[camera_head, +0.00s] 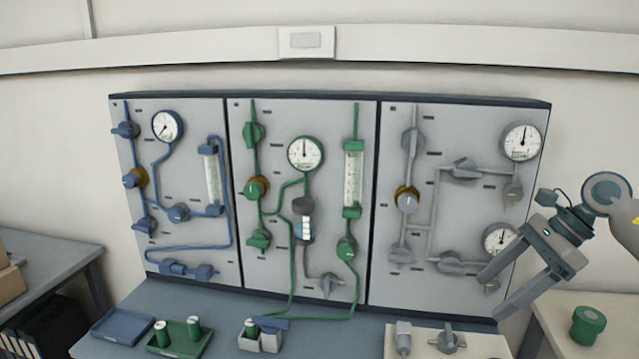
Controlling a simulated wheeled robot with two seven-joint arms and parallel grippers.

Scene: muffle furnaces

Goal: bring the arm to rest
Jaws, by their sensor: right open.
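My right gripper (492,296) is at the right side of the head view, its arm coming in from the right edge. Its two grey fingers are spread apart with nothing between them. They point left and down in front of the right part of the grey panel (400,282), near the lower right gauge (499,238). The fingers overlap the panel's lower right corner in the picture; whether they touch it I cannot tell. My left gripper is not in view.
The bench holds a blue tray (112,335), a green tray (164,349) with green-capped containers, a small grey holder (270,342), and a pale board (482,348) with fittings. A green cylinder (588,325) stands on the right-hand table (556,307). Piping and valves protrude from the panel.

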